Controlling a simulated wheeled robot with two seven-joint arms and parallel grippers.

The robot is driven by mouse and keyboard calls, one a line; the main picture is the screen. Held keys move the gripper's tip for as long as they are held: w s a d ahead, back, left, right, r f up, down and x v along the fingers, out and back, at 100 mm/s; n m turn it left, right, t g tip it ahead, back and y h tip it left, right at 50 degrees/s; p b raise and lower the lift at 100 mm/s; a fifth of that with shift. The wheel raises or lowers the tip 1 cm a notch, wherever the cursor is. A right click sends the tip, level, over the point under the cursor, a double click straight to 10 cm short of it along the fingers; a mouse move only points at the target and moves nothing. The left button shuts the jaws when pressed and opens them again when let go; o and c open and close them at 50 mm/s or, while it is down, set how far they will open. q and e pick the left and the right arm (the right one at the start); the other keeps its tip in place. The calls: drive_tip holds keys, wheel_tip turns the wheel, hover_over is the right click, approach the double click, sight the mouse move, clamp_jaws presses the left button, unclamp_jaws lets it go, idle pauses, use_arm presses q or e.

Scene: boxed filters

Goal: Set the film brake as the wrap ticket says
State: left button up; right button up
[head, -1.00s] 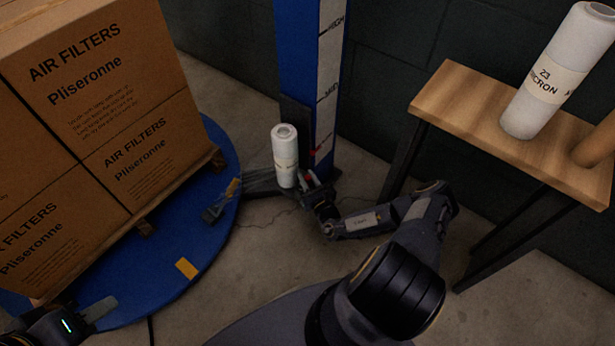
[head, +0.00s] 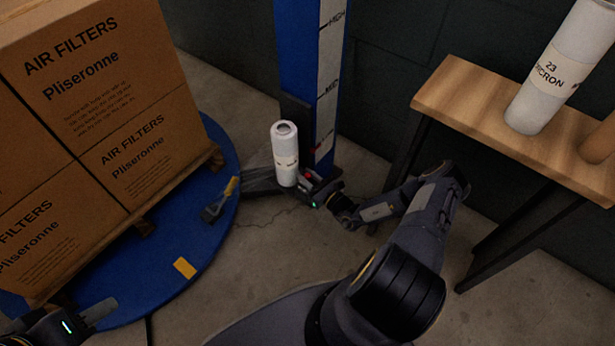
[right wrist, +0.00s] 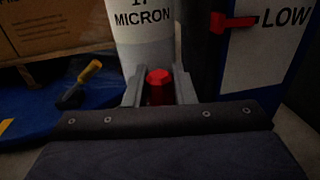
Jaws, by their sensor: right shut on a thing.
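A red knob (right wrist: 158,86) sits between the fingers of my right gripper (right wrist: 160,90), in front of the film roll. In the head view my right gripper (head: 312,190) is at the foot of the blue mast (head: 298,60), shut on the knob. A red pointer (right wrist: 232,22) sits beside the word LOW on the white scale (right wrist: 262,55). The white film roll (head: 284,150) stands upright by the mast; its label reads 17 MICRON in the right wrist view (right wrist: 143,20). My left gripper (head: 98,312) is at the lower left; its jaw state is unclear. I see no wrap ticket.
A loaded pallet of AIR FILTERS boxes (head: 90,90) stands on a blue turntable (head: 200,245) at left. A yellow-handled tool (head: 220,200) lies near the turntable's right edge. A wooden bench (head: 465,100) at right holds a 23 MICRON roll (head: 560,65).

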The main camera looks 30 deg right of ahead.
drive_tip(key=shift+s+f, duration=0.1)
drive_tip(key=o, duration=0.7)
drive_tip(key=shift+c, duration=0.2)
drive_tip(key=p+v, duration=0.2)
drive_tip(key=v, duration=0.5)
drive_tip(key=shift+s, duration=0.4)
